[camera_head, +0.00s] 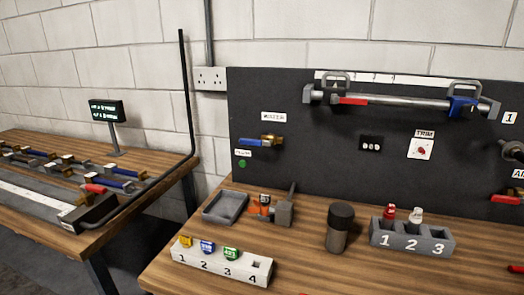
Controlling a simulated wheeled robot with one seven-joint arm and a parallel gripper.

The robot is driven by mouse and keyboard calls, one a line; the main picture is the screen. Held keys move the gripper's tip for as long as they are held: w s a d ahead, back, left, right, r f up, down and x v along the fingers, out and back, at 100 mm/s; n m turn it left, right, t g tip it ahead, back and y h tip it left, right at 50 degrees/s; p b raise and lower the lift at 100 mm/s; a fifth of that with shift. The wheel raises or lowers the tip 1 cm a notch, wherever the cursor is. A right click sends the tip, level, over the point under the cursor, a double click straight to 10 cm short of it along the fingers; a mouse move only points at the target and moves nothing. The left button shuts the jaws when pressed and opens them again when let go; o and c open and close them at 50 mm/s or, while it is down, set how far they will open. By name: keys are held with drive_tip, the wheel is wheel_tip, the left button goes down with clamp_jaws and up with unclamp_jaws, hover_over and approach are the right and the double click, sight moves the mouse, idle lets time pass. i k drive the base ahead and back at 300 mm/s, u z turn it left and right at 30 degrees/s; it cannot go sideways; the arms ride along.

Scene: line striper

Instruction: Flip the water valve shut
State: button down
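The water valve (271,141) is mounted on the dark upright panel, below a white label reading WATER (273,117). It has a brass body on the right and a blue lever (254,142) that lies about level, pointing left. A small white label (242,153), too small to read surely, and a round green indicator (242,163) sit below and left of the lever. My gripper is not in view.
The wooden bench (300,257) below the panel (330,150) holds a grey tray (225,206), a clamp-like device (283,211), a dark cylinder (339,229) and two numbered blocks (222,264) (411,240). A black post (188,95) rises left. A bar (395,99) crosses the panel's top.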

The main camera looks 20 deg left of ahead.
sight(245, 141)
drive_tip(key=u, duration=0.05)
drive_tip(key=k, duration=1.15)
drive_tip(key=u, duration=0.9)
drive_tip(key=i, duration=0.8)
drive_tip(key=u, duration=0.05)
